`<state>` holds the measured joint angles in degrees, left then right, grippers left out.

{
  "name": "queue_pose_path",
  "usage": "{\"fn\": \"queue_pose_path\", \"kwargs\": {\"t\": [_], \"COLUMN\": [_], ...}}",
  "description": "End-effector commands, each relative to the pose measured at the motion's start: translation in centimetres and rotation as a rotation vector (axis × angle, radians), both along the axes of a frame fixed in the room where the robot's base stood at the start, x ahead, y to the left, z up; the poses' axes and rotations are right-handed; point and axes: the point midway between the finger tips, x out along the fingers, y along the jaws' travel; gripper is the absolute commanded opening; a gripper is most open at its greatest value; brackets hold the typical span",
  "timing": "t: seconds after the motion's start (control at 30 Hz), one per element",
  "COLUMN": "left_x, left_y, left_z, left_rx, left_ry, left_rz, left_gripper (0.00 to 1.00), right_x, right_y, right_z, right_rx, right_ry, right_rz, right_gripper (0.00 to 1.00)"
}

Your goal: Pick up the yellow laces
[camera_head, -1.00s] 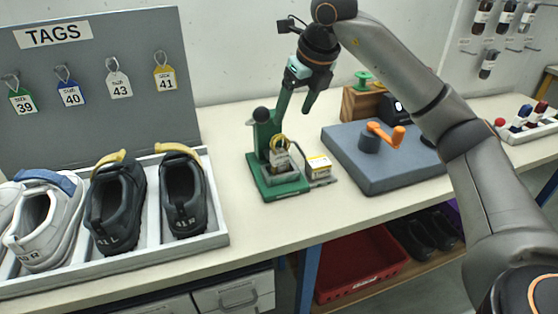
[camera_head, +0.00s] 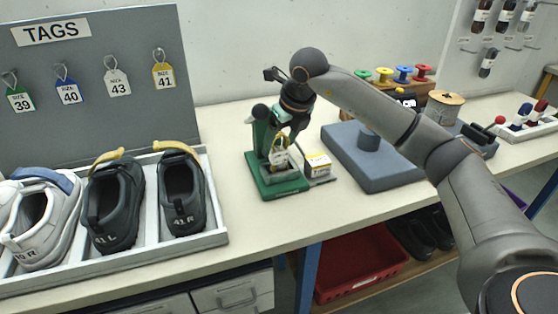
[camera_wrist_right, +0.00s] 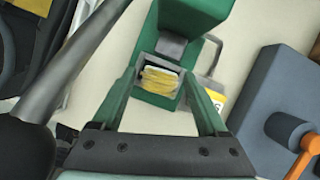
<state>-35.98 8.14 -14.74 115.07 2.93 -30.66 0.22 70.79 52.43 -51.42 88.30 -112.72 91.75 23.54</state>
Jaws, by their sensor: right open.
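The yellow laces (camera_head: 279,157) are a small looped bundle with a pale band, sitting in the holder of a green press-like stand (camera_head: 262,180) on the table. In the right wrist view the yellow laces (camera_wrist_right: 159,80) lie between my fingers in the picture, inside the stand's square opening. My right gripper (camera_head: 294,138) is above and slightly right of the laces, pointing down. In the wrist view the right gripper (camera_wrist_right: 161,76) has its green fingers spread wide, with nothing held. Whether the fingertips touch the stand is unclear. My left gripper is out of view.
A small yellow-and-white box (camera_head: 318,166) stands right beside the green stand. A blue-grey block (camera_head: 385,178) with a post is further right; the wrist view shows an orange crank (camera_wrist_right: 304,150). A shoe tray (camera_head: 222,238) is at left. Several spools stand behind my arm.

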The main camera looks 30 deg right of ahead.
Motion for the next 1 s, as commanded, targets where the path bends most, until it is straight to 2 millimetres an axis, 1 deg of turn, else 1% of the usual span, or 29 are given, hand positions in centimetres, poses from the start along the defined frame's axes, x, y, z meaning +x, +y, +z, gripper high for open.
{"fn": "queue_pose_path", "kwargs": {"t": [0.13,0.53,0.8,1.0], "left_x": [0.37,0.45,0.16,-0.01], "left_y": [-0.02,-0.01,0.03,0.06], "left_z": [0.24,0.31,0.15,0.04], "left_rx": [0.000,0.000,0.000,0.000], "left_ry": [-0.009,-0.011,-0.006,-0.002], "left_rz": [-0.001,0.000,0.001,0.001], "left_gripper": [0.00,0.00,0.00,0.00], "right_x": [-0.01,-0.02,-0.02,-0.02], "right_y": [0.02,0.02,0.01,0.01], "right_z": [0.02,0.07,0.08,0.09], "right_rx": [0.000,0.000,0.000,0.000], "right_ry": [0.000,0.000,0.000,0.000], "right_rz": [0.000,0.000,0.000,0.000], "right_gripper": [0.75,0.30,0.00,0.00]}}
